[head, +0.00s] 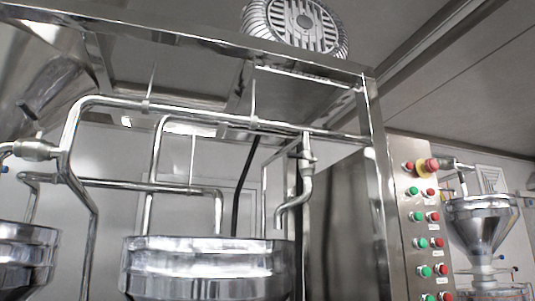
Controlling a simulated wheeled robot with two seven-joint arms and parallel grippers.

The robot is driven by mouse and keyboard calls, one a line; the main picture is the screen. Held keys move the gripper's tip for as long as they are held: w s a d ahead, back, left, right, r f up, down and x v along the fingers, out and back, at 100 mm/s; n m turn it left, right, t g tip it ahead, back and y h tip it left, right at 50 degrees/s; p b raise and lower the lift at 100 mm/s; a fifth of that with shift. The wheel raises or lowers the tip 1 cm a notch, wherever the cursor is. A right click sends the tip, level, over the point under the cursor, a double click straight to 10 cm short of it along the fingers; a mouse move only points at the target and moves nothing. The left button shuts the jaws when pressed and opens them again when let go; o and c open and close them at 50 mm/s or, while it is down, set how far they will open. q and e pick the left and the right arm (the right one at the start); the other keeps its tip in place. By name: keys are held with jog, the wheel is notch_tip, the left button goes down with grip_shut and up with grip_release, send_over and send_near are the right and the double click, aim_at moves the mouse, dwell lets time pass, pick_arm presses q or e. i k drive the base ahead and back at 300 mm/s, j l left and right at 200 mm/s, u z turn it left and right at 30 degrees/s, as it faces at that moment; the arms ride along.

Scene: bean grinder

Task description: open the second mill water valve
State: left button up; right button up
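A steel pipe fitting that looks like a valve (307,156) sits on a vertical pipe, above a bent spout (290,205) over the right part of the middle steel hopper (207,268). Another fitting (36,150) joins the pipes at the left, above the left hopper (27,257), which is cut off by the frame edge. I cannot tell which fitting belongs to the second mill, or whether either is open. Neither of my grippers is in view.
A steel frame (374,165) surrounds the pipes, with a round motor cover (300,24) on top. A control panel (412,170) with green and red buttons and a red emergency stop (431,165) stands at right. A farther hopper (480,220) stands beyond it.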

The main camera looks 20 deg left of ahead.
aim_at(295, 156)
jog(key=k+j, duration=0.15)
jog(key=j, duration=0.2)
jog(key=k+j, duration=0.1)
jog(key=j, duration=0.25)
jog(key=k+j, duration=0.15)
jog(key=j, duration=0.2)
jog(key=k+j, duration=0.1)
jog(key=j, duration=0.25)
jog(key=k+j, duration=0.15)
jog(key=j, duration=0.15)
jog(key=k+j, duration=0.15)
jog(key=j, duration=0.2)
